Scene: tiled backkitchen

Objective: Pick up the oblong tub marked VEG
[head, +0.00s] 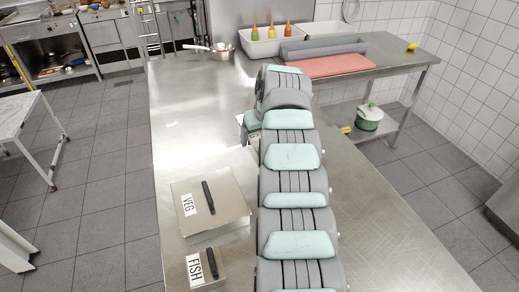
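The tub marked VEG (227,207) is a low, wide metal box with a flat lid and a dark bar handle. Its white label shows at the left of the lid. It stands on the steel counter (185,110), left of my arm. A smaller tub marked FISH (222,272), of the same kind, stands just in front of it. My arm reaches away from the near edge over the counter, to the right of both tubs. My gripper's fingers cannot be made out; the arm hides its far end.
A pale thing partly hidden by my arm (254,139) lies beyond the VEG tub. The counter left of my arm is mostly clear.

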